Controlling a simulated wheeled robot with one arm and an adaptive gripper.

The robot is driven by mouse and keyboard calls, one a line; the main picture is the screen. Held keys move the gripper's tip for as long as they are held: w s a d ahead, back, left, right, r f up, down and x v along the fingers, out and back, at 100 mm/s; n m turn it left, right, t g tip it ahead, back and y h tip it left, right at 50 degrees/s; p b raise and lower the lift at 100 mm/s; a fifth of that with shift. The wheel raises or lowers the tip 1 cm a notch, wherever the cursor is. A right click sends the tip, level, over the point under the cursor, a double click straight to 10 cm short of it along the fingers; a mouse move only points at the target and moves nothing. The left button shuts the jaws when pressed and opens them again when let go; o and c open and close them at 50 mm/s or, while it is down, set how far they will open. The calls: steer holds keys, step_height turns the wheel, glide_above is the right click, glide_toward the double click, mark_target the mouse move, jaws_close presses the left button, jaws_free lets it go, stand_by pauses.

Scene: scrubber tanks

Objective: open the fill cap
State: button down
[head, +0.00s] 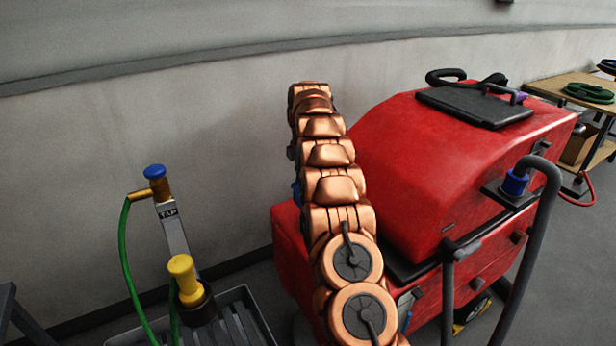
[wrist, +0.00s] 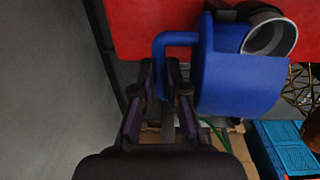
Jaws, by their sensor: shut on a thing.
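The blue fill cap (wrist: 240,80) is in the wrist view, on the side of the red scrubber. It stands swung away from a round grey filler neck (wrist: 272,37), whose dark opening shows in part. A bent blue handle (wrist: 178,38) runs left from the cap and down between my fingers. My gripper (wrist: 160,88) is shut on this handle, left of the cap. In the head view my copper arm hides the gripper; only a small blue piece (head: 296,193) shows at the arm's left edge, perhaps the cap.
The red scrubber (head: 400,160) stands right of my arm. A tap (head: 158,185) with a green hose and a yellow nozzle (head: 184,275) stands left over a grey grate (head: 240,310). A wall runs close behind. A blue crate (wrist: 285,150) lies low in the wrist view.

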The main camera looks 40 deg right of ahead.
steer(key=shift+w+r, duration=0.4)
steer(key=c, duration=1.7)
jaws_free()
steer(key=o, duration=0.5)
steer(key=shift+f, duration=0.2)
